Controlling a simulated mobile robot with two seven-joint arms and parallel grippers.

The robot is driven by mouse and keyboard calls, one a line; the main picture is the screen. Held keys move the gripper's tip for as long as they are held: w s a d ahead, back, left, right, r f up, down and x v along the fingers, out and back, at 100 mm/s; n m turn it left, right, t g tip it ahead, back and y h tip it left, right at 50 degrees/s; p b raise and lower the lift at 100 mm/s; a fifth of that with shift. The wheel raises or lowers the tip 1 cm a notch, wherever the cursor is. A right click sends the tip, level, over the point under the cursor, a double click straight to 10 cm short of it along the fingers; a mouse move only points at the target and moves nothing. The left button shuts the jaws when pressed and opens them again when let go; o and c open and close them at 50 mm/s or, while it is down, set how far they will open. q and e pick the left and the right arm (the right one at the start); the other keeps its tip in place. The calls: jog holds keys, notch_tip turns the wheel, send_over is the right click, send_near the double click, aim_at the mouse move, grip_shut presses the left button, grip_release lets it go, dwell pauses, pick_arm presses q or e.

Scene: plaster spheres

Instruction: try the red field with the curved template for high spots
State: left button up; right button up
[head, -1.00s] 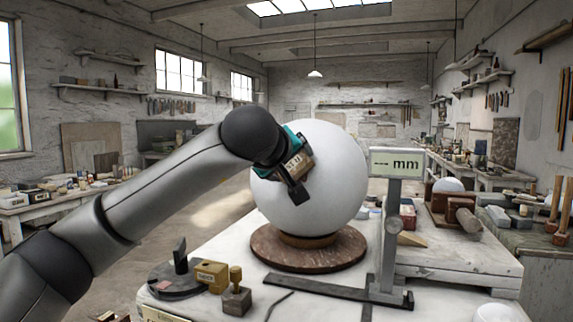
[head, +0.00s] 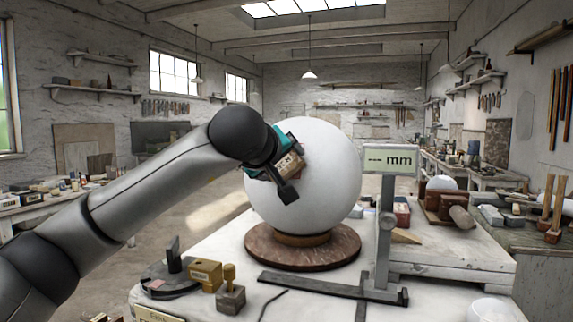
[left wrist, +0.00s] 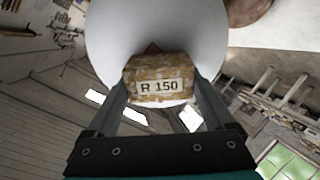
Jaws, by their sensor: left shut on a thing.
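A large white plaster sphere (head: 325,190) sits on a round brown base. My left gripper (head: 289,172) is at its upper left side, shut on a tan block labelled R 150, which I take for the curved template (left wrist: 160,88). In the left wrist view the block lies between the two fingers, in front of the sphere (left wrist: 110,35). Whether it touches the sphere I cannot tell. My right gripper is not in view.
A stand with a display (head: 390,160) reading "--- mm" rises right of the sphere. A brass-coloured block (head: 204,274) and a small knobbed block (head: 230,298) stand at the table's front left. A white bowl (head: 490,311) is at the front right.

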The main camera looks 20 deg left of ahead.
pick_arm(q)
jog(key=shift+s+a+f+b, duration=0.2)
jog(key=shift+a+f+b, duration=0.15)
jog(key=shift+a+f, duration=0.2)
jog(key=shift+w+d+r+p, duration=0.25)
jog(key=shift+d+r+p, duration=0.45)
jog(key=shift+d+r, duration=0.05)
jog(key=shift+w+d+r+p, duration=0.2)
jog(key=shift+d+r+p, duration=0.45)
jog(key=shift+d+r, duration=0.1)
jog(key=shift+f, duration=0.1)
jog(key=shift+s+a+f+b, duration=0.25)
jog(key=shift+a+f+b, duration=0.1)
jog(key=shift+b, duration=0.35)
jog(key=shift+s+a+f, duration=0.15)
jog(key=shift+s, duration=0.1)
jog(key=shift+s+a+b, duration=0.25)
jog(key=shift+s+b, duration=0.1)
jog(key=shift+b, duration=0.05)
jog(key=shift+w, duration=0.1)
